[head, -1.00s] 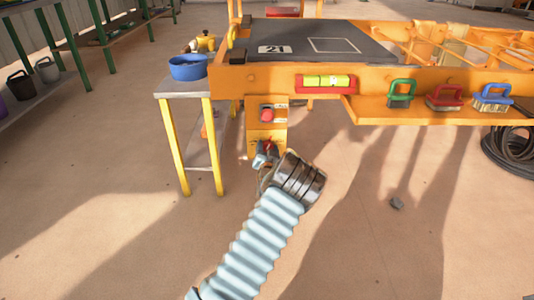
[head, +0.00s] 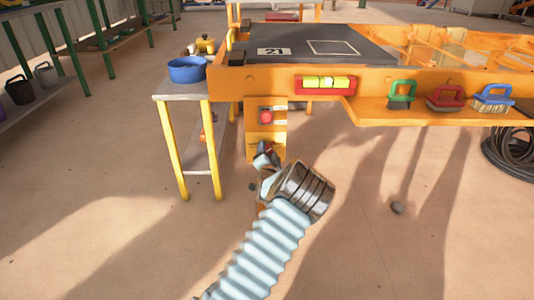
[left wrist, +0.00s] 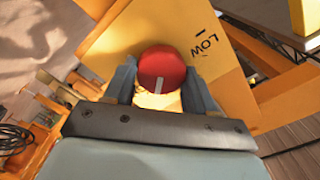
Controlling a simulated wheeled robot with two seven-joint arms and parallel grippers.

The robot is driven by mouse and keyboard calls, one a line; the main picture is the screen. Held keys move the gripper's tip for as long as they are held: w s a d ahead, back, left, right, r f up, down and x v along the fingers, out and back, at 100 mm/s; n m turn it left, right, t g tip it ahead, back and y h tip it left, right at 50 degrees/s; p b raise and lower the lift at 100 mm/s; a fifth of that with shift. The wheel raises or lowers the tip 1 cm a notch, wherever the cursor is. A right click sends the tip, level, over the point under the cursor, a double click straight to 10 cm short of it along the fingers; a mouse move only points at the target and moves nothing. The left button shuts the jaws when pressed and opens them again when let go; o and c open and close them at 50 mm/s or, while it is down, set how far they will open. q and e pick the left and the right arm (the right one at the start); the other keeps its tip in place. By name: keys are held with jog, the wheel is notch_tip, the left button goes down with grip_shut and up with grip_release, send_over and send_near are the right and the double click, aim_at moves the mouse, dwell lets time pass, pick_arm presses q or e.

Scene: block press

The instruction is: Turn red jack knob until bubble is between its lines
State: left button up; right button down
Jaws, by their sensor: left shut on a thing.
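The red jack knob (left wrist: 161,69) has a white line on its face and sits on the yellow panel by the word LOW. My left gripper (left wrist: 158,88) is shut on it, one finger on each side. In the head view my left gripper (head: 266,158) is at the lower part of the orange post and mostly hides the knob. The red level (head: 300,85) with its yellow-green vial (head: 326,83) is on the front of the orange frame. Its bubble and lines are too small to place surely. My right gripper is not in view.
A red button (head: 266,117) is on the post above my gripper. A blue bowl (head: 187,70) stands on the side table at left. Green, red and blue brushes (head: 402,96) sit on the ledge at right. The floor around my arm is mostly clear.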

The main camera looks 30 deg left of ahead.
pick_arm(q)
jog(key=o, duration=1)
jog(key=p+v, duration=0.1)
jog(key=v, duration=1.3)
jog(key=shift+a+p, duration=0.1)
jog(key=shift+p, duration=0.3)
